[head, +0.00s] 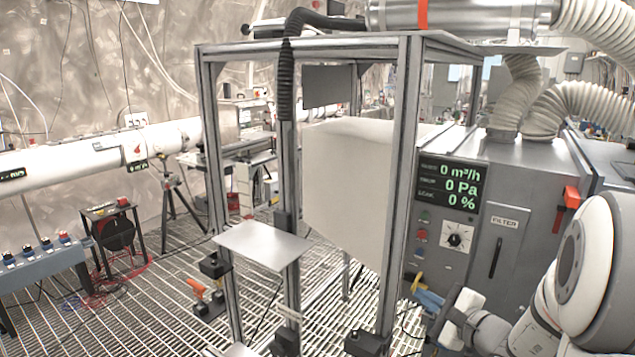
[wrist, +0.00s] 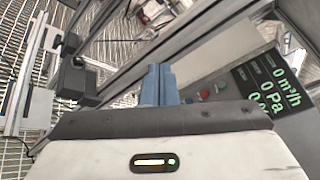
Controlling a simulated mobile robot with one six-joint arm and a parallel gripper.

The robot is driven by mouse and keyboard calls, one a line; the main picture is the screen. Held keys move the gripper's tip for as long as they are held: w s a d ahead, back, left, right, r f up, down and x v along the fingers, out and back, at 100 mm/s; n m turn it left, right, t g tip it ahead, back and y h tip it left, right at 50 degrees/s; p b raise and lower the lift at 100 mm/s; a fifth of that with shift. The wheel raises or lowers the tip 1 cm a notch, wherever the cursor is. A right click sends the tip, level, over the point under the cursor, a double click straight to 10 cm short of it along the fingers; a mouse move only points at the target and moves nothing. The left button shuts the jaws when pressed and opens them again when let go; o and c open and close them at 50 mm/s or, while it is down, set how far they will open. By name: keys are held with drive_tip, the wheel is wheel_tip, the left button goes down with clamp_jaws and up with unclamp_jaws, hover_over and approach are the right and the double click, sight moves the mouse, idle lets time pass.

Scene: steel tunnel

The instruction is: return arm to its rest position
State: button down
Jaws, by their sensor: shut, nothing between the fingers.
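My white and grey arm comes in from the right edge of the head view, folded low in front of the grey filter cabinet (head: 480,265). My gripper (wrist: 158,84) shows two blue fingers side by side in the wrist view, closed together with nothing between them. In the head view its blue fingertips (head: 428,299) are low, just right of the metal frame's front post. I cannot tell how far they are from the post.
A metal frame (head: 389,190) stands in the middle, with a small flat plate (head: 262,242) on its left side. The cabinet's display (head: 450,186) reads 0 m³/h, 0 Pa and 0 %. A red lever (head: 568,205) is on the cabinet. Grated floor (head: 180,275) lies at left.

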drive_tip(key=s+a+n+g+y, duration=0.2)
drive_tip(key=s+a+n+g, duration=0.9)
drive_tip(key=a, duration=0.3)
drive_tip(key=s+d+n+h, duration=0.6)
drive_tip(key=s+n+h, duration=0.2)
drive_tip(key=s+h, duration=0.1)
drive_tip(key=shift+s+d+n+h, duration=0.3)
drive_tip(key=shift+s+d, duration=0.1)
drive_tip(key=shift+s, duration=0.3)
